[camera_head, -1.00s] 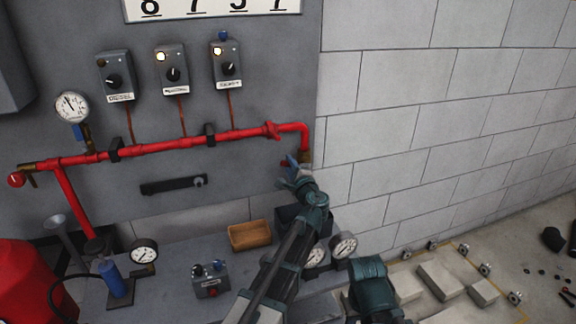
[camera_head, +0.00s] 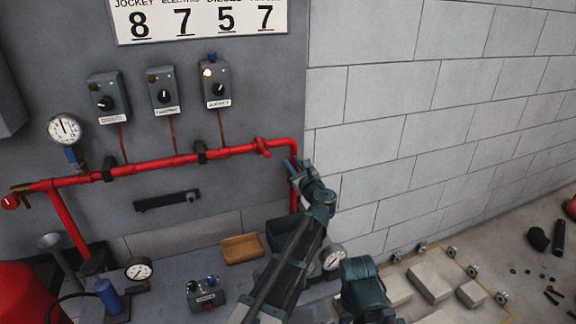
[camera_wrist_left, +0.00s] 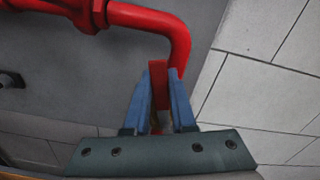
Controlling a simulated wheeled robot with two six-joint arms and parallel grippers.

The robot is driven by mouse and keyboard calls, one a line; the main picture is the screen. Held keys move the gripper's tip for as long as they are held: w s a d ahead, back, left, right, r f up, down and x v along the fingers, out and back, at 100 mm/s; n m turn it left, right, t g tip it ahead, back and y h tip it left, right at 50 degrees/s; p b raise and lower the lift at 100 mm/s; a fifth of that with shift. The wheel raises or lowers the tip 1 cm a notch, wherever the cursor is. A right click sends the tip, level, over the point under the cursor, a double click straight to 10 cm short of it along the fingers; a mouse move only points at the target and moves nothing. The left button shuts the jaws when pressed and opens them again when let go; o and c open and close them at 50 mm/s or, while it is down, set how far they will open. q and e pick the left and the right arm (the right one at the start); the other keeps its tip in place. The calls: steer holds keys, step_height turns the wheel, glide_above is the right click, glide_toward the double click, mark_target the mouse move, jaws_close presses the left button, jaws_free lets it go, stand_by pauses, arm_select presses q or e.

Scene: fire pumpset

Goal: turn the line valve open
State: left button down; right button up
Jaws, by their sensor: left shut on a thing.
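My left gripper (camera_head: 292,165) is at the right-hand end of the red pipe, just below where the pipe bends down. In the left wrist view its blue fingers (camera_wrist_left: 159,88) are shut on a narrow red handle (camera_wrist_left: 158,78), apparently the line valve's lever. The handle stands between the fingers, close in front of the pipe's bend (camera_wrist_left: 178,45). The valve body is mostly hidden behind the fingers. In the head view my gripper and wrist cover the handle. My right gripper is not in view.
The red pipe (camera_head: 150,167) runs along the grey panel below several switch boxes, including one with a lit lamp (camera_head: 216,89). A gauge (camera_head: 64,130) is at left. A wooden tray (camera_head: 242,249) and a small control box (camera_head: 206,293) sit below. The block wall (camera_head: 420,110) is close at right.

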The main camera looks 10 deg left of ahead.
arm_select(q)
steer(key=shift+w+d+r+m, duration=0.1)
steer(key=shift+w+d+m, duration=0.3)
steer(key=shift+m, duration=0.45)
steer(key=shift+w+d+r+m, duration=0.1)
steer(key=shift+w+d+m, duration=0.1)
steer(key=shift+d+m, duration=0.55)
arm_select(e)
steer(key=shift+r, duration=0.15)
arm_select(q)
steer(key=shift+a, duration=0.15)
steer(key=c, duration=0.7)
jaws_free()
steer(key=shift+c, duration=0.2)
